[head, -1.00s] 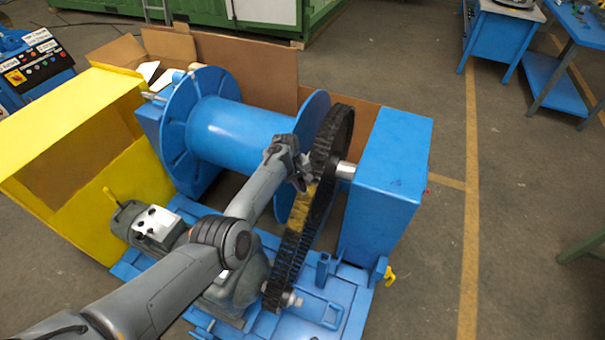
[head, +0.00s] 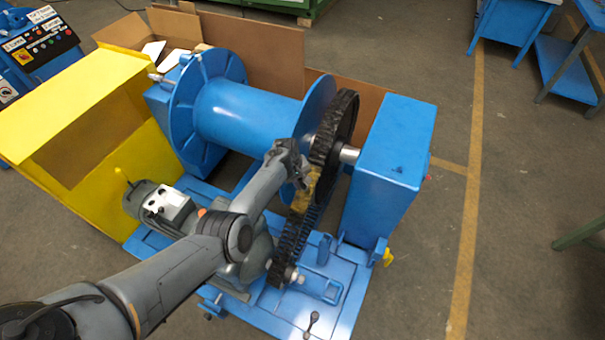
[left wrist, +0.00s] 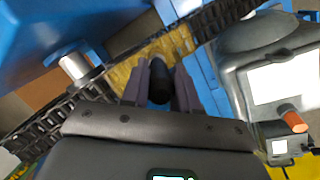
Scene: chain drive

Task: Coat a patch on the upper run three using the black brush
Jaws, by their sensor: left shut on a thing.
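My left gripper (head: 302,172) is over the chain, beside the large sprocket. In the left wrist view its jaws (left wrist: 160,88) are shut on a black brush (left wrist: 159,84). The brush points away from the wrist, its far end at the chain; contact cannot be told for sure. The dark chain (head: 292,236) slopes from the large sprocket (head: 345,125) down to the small lower one. A yellow coated stretch (head: 305,193) lies on the chain just below the gripper. It also shows in the left wrist view (left wrist: 125,72) around the brush end. My right gripper is not in view.
A blue drum (head: 245,120) stands left of the chain and a blue housing (head: 393,150) right of it. A grey motor (head: 165,205) sits near my left arm. A yellow guard (head: 75,110) stands at left. The floor at right is open.

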